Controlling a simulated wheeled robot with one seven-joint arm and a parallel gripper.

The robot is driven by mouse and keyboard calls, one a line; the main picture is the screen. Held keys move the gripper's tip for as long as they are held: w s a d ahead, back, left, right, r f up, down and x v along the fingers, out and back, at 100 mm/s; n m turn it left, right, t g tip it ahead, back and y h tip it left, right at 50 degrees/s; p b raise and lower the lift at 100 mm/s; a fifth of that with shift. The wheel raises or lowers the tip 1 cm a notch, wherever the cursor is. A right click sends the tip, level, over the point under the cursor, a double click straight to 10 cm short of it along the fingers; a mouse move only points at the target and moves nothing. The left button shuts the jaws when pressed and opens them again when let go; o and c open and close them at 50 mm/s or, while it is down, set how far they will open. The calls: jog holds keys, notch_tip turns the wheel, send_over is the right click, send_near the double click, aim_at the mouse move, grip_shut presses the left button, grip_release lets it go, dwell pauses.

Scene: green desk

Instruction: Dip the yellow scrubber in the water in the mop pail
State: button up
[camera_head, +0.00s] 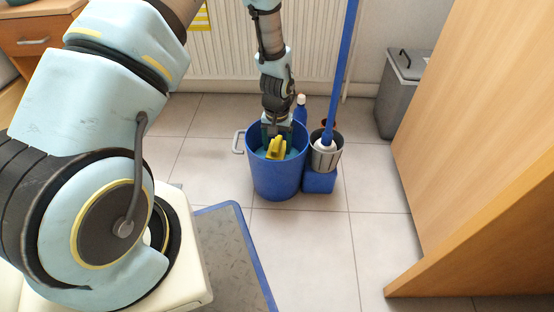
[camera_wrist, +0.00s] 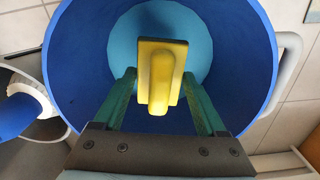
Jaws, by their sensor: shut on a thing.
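The blue mop pail (camera_head: 276,182) stands upright on the tiled floor, with light blue water inside; the water (camera_wrist: 197,42) also shows in the wrist view. My gripper (camera_head: 276,137) points down into the pail's mouth, shut on the yellow scrubber (camera_head: 276,149). In the wrist view the scrubber (camera_wrist: 160,75) shows its flat plate and raised handle between the two green fingers, over the water. The scrubber is within the pail's rim. I cannot tell whether its underside touches the water, as its lower face is hidden.
Right of the pail stand a blue caddy (camera_head: 319,182) with a grey-white bucket, a blue pole (camera_head: 346,55) and a blue bottle (camera_head: 301,104). A grey bin (camera_head: 399,95) and wooden panel (camera_head: 480,150) are further right. A radiator (camera_head: 300,45) is behind.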

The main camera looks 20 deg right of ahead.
aim_at(277, 142)
notch_tip(277, 142, up, 13)
jog(key=p, duration=1)
jog(key=shift+f, duration=0.15)
